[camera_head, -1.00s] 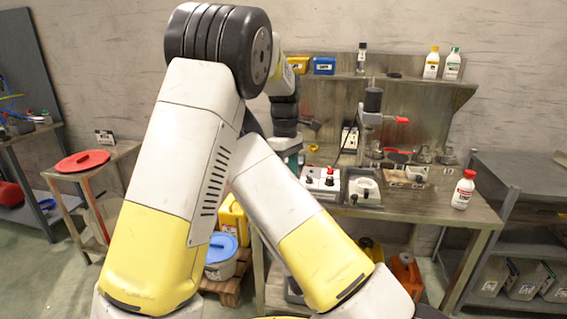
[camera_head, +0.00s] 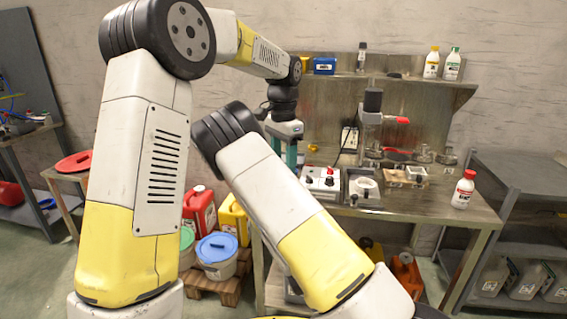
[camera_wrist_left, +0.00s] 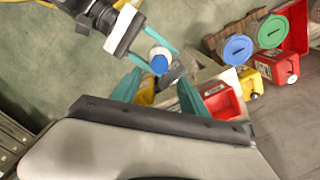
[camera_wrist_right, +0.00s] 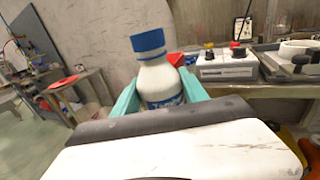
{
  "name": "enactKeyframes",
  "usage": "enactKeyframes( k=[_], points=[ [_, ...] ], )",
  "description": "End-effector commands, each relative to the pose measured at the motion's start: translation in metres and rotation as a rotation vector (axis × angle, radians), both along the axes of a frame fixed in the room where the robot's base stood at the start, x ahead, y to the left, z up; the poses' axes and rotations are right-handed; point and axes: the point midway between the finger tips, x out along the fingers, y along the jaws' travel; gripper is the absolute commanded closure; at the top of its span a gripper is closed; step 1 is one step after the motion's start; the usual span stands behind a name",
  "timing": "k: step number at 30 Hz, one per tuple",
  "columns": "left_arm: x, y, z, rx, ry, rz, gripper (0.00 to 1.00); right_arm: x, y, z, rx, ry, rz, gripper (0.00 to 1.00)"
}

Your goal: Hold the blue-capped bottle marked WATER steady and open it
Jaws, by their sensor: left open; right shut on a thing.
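The white bottle with a blue cap (camera_wrist_right: 148,42) stands roughly upright between the teal fingers of my right gripper (camera_wrist_right: 160,76), which is shut on its body. Its blue label is partly hidden by the gripper, so I cannot read it fully. In the left wrist view, the blue cap (camera_wrist_left: 160,65) shows from above, with my right gripper (camera_wrist_left: 148,48) around the bottle. My left gripper (camera_wrist_left: 158,80) is open, its fingertips on either side of the cap in the picture; I cannot tell the remaining gap. In the head view my left gripper (camera_head: 288,148) shows over the bench's left end; the bottle is hidden.
The workbench (camera_head: 420,208) holds a control box (camera_head: 320,183), a press stand (camera_head: 370,130) and a red-capped white bottle (camera_head: 464,189). Buckets and a red canister (camera_head: 199,212) stand below at the left. Two more bottles (camera_head: 432,63) are on the shelf.

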Motion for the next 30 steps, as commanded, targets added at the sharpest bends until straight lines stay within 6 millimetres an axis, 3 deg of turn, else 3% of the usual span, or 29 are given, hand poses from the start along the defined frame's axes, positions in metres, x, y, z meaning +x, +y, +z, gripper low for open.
enactKeyframes(
  k=[15, 27, 30],
  points=[
    [-0.001, 0.0, -0.069, 0.002, 0.003, -0.004, 0.48, 0.0, 0.0, 0.001, 0.0, -0.002, 0.0, 1.0],
    [-0.001, 0.0, -0.077, 0.0, 0.001, -0.003, 0.48, 0.0, 0.0, 0.001, 0.0, -0.002, 0.0, 1.0],
    [-0.001, 0.0, -0.077, 0.0, 0.001, -0.003, 0.68, 0.0, 0.0, 0.001, 0.0, -0.002, 0.0, 1.0]
  ],
)
